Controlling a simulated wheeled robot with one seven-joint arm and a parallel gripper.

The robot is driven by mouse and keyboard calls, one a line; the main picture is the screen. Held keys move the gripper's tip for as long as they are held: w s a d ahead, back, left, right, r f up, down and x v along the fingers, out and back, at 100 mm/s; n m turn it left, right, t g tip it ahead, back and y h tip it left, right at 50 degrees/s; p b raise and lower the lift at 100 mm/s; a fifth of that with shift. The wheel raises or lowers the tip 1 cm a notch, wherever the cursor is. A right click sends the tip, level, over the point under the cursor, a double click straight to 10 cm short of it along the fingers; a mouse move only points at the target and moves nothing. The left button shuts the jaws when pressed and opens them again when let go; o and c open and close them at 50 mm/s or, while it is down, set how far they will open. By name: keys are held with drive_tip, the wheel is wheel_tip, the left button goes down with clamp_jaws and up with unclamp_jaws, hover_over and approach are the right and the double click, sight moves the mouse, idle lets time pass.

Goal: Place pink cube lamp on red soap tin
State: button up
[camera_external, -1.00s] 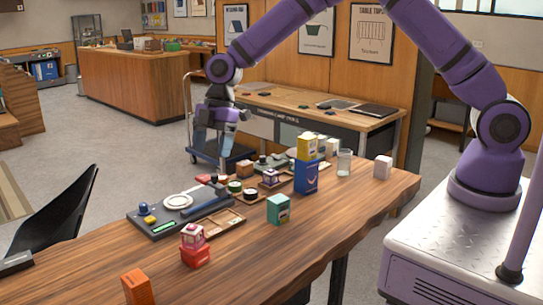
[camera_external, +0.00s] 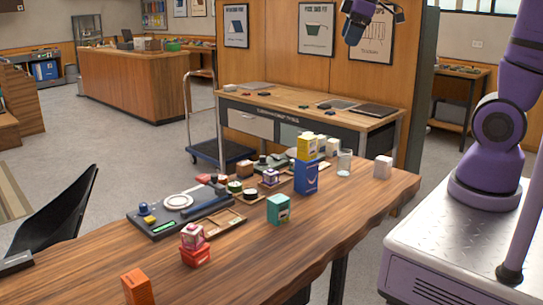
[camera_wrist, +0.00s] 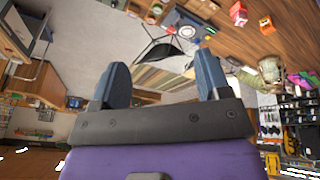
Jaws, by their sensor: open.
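The pink cube lamp (camera_external: 192,236), a small pink block with a pale front panel, sits on top of the red soap tin (camera_external: 195,256) near the front left of the wooden table. It looks upright. In the wrist view the red soap tin (camera_wrist: 239,19) shows small at the top right, with pink on it; detail there is unclear. My gripper (camera_wrist: 162,78) is open and empty in the wrist view, its two blue fingers wide apart. In the external view only part of it shows at the top edge, high above and away from the table.
An orange-red box (camera_external: 137,287) stands in front of the tin. A teal box (camera_external: 278,209), a blue box (camera_external: 306,178) carrying a yellow one, a glass (camera_external: 344,162) and a pale pink cube (camera_external: 382,167) stand to the right. A dark console (camera_external: 165,228) lies behind the tin. The front middle table is clear.

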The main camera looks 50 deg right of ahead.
drive_tip(key=s+d+m, duration=0.4)
drive_tip(key=s+d, duration=0.1)
drive_tip(key=s, duration=0.3)
drive_tip(key=s+d+m+t+h, duration=0.1)
drive_tip(key=s+d+m, duration=0.3)
drive_tip(key=s, duration=0.5)
drive_tip(key=shift+d+f+t, duration=0.3)
drive_tip(key=shift+d+f, duration=0.1)
drive_tip(key=shift+d, duration=0.7)
